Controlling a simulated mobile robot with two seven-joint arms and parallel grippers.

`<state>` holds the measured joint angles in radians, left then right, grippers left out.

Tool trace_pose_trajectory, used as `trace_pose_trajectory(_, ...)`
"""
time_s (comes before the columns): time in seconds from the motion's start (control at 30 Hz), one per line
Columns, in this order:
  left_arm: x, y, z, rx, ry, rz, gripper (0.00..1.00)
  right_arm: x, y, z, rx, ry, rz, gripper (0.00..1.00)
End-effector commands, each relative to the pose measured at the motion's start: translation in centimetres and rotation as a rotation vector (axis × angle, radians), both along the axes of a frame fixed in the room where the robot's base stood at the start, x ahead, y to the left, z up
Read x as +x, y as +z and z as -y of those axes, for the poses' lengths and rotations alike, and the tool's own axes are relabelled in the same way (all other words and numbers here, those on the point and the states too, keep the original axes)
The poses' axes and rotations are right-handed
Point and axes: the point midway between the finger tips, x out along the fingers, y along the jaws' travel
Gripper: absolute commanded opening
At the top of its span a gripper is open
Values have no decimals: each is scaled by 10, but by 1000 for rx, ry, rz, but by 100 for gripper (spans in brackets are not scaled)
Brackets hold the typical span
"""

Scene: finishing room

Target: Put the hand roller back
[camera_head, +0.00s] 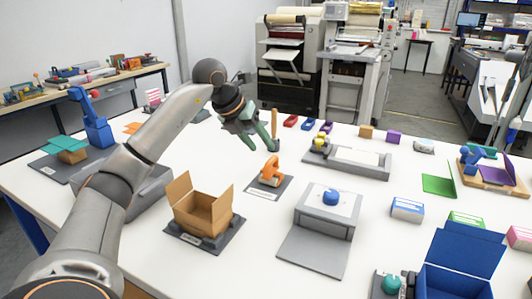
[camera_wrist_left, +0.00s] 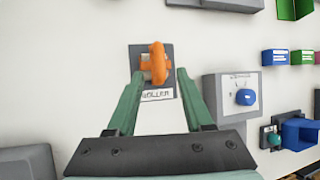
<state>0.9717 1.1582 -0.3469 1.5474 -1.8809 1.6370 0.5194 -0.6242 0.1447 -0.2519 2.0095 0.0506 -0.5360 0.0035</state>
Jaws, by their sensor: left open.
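The orange hand roller (camera_head: 271,170) stands on a small dark mat (camera_head: 283,187) in the middle of the white table. In the left wrist view the roller (camera_wrist_left: 157,62) shows on its mat, above a white label that reads ROLLER. My left gripper (camera_head: 263,146) is open and empty, above and just behind the roller in the head view. In the left wrist view its two green fingers (camera_wrist_left: 160,76) are spread, with the roller between and beyond their tips, and I see no contact. My right gripper is in neither view.
An open cardboard box (camera_head: 203,213) stands left of the roller. A grey unit with a blue knob (camera_head: 331,197) stands right of it. A grey tray (camera_head: 374,165) is behind, and a blue open box (camera_head: 461,253) is at front right.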

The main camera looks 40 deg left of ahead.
Motion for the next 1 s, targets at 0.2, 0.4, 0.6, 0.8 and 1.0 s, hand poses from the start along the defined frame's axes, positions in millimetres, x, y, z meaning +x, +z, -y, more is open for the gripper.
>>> trace_pose_trajectory(0.2,-24,40,-3,1,1,1,52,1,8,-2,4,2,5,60)
trace_pose_trajectory(0.4,-35,55,-5,0,0,0,52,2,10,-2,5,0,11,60)
trace_pose_trajectory(0.6,-37,57,-5,0,0,-1,52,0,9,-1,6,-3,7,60)
trace_pose_trajectory(0.8,-37,57,-5,0,0,-1,52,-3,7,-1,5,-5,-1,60)
trace_pose_trajectory(1.0,-36,57,-5,0,0,-1,52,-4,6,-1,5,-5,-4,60)
